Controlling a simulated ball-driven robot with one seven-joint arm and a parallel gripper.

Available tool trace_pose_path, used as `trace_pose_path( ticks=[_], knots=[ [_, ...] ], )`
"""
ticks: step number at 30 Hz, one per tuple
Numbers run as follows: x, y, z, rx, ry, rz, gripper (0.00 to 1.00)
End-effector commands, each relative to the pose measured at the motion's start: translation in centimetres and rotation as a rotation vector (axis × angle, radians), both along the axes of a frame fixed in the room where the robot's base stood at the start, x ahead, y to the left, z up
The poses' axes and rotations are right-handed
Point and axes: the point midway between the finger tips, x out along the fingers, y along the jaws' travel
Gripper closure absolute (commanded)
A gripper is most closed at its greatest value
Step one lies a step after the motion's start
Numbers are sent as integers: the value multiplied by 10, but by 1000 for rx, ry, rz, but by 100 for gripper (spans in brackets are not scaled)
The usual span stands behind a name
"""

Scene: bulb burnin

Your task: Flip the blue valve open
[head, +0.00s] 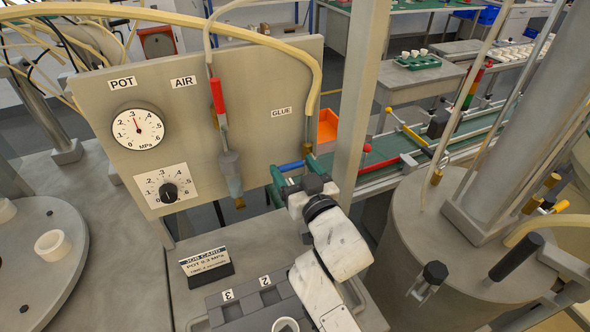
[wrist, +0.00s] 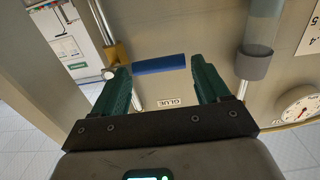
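The blue valve handle (head: 291,165) lies roughly level, reaching left from the brass fitting on the glue line (head: 308,147), at the lower right of the grey panel. In the wrist view the blue handle (wrist: 160,64) shows as a blue bar in the gap between my fingertips, with its brass fitting (wrist: 116,52) near the left finger. My gripper (head: 291,170) is at the handle in the head view and partly covers that area. In the wrist view my gripper (wrist: 163,70) has its green fingers wide apart. I cannot tell whether either finger touches the handle.
The grey panel (head: 255,75) carries a red handle (head: 217,95) standing upright on the air line, a gauge (head: 138,126) and a black dial (head: 168,192). A job card (head: 206,264) and a grey tray (head: 240,302) sit below. A post (head: 360,90) stands close right of my gripper.

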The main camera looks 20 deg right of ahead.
Motion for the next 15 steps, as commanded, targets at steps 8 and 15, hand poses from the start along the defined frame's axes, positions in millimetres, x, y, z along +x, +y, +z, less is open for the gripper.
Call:
trace_pose_path(
  ticks=[8,15],
  knots=[
    [0,0,0,0,0,0,52],
    [0,0,0,0,0,0,75]
  ],
)
